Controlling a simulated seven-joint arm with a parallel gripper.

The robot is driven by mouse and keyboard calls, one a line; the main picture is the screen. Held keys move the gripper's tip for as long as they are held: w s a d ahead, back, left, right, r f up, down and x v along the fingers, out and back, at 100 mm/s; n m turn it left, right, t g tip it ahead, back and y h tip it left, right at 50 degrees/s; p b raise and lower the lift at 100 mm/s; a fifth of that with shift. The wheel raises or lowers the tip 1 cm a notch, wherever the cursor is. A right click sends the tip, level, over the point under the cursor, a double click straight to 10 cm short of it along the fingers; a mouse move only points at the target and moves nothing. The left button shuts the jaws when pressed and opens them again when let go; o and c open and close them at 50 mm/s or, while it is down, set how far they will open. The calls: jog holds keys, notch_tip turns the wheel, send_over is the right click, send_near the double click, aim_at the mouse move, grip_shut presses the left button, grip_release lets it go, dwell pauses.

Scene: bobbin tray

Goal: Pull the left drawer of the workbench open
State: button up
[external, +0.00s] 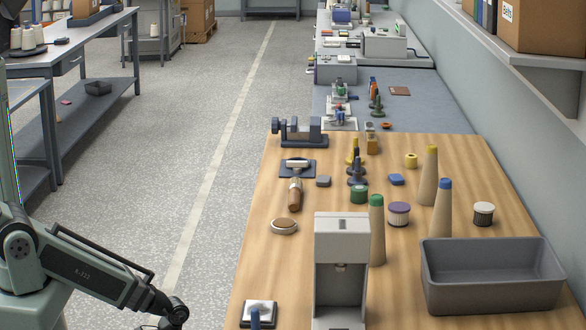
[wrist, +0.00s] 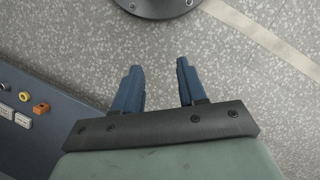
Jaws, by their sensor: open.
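The workbench (external: 225,315) has a wooden top and stands at the right in the external view. Its drawer fronts do not show there, so I cannot see the left drawer or its handle. My gripper (wrist: 157,68) shows in the wrist view with two blue fingers apart and nothing between them. It is over the speckled floor. In the external view my arm reaches in low at the left, and its gripper end is not clearly visible at the bottom edge. No contact with a drawer shows.
On the wooden top stand a grey dispenser-like unit (external: 342,235), several cones and a grey bin (external: 490,292). The floor (external: 150,190) left of the workbench is clear.

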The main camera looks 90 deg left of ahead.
jog(key=w+a+r+n+t, duration=0.1)
jog(key=a+r+n+t, duration=0.15)
jog(key=a, duration=0.95)
jog(key=w+a+r+n+t, duration=0.1)
jog(key=a+r+n+t, duration=0.15)
jog(key=a, duration=0.95)
jog(key=a+r+n+t+y, duration=0.1)
jog(key=a+r+n+t, duration=0.1)
jog(key=a+r, duration=0.65)
jog(key=s+a+r+n+t+y, duration=0.1)
jog(key=a+r+n+t, duration=0.2)
jog(key=a, duration=1)
jog(key=a+r+t+y, duration=0.1)
jog(key=a+r+t, duration=0.1)
jog(key=a+r, duration=0.65)
jog(key=w+a+r+t, duration=0.7)
jog(key=w+a+r, duration=0.1)
jog(key=r, duration=0.2)
jog(key=x, duration=1.3)
jog(key=shift+d+n, duration=0.3)
jog(key=shift+n, duration=0.1)
jog(key=shift+s, duration=0.1)
jog(key=shift+c, duration=0.3)
grip_shut()
